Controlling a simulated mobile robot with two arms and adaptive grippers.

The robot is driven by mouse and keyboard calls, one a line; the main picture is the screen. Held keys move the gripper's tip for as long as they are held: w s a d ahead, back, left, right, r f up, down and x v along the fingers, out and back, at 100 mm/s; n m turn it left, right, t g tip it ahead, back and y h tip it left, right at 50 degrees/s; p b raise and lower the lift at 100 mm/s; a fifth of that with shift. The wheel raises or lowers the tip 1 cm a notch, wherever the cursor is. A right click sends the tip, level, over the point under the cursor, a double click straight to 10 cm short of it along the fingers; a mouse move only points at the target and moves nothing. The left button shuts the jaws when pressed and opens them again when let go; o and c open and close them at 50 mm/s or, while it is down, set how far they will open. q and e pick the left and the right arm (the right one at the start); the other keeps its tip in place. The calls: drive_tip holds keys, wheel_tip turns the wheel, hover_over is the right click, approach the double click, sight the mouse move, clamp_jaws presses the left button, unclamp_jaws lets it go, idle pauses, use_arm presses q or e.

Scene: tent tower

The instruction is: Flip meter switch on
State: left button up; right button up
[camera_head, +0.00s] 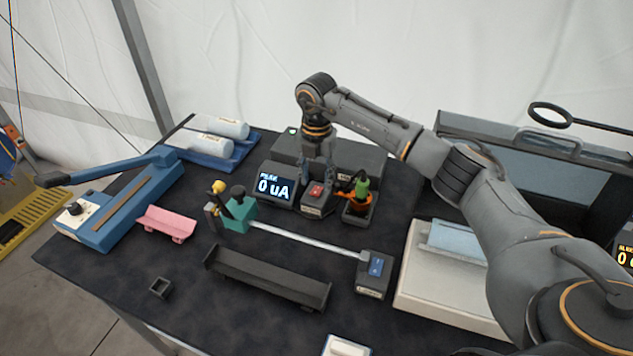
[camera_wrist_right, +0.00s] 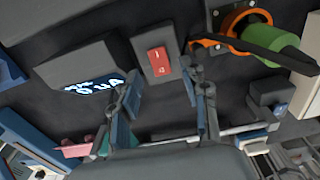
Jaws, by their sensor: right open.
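The meter (camera_head: 275,188) is a dark box with a lit display reading 0 uA. My right gripper (camera_head: 318,172) points down over the red switch. In the wrist view its fingers (camera_wrist_right: 163,82) are apart and empty, with the switch box beyond the gap. Contact cannot be told. My left gripper is not in view.
An orange clamp with a green part (camera_head: 361,193) stands close to the right of the switch. A box with a blue switch (camera_head: 375,267) is nearer the front. A teal block (camera_head: 238,212) and a dark trough (camera_head: 268,278) are left of it.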

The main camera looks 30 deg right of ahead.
sight(316, 190)
wheel_tip(316, 190, up, 10)
idle(0.3)
drive_tip(key=shift+f, duration=0.15)
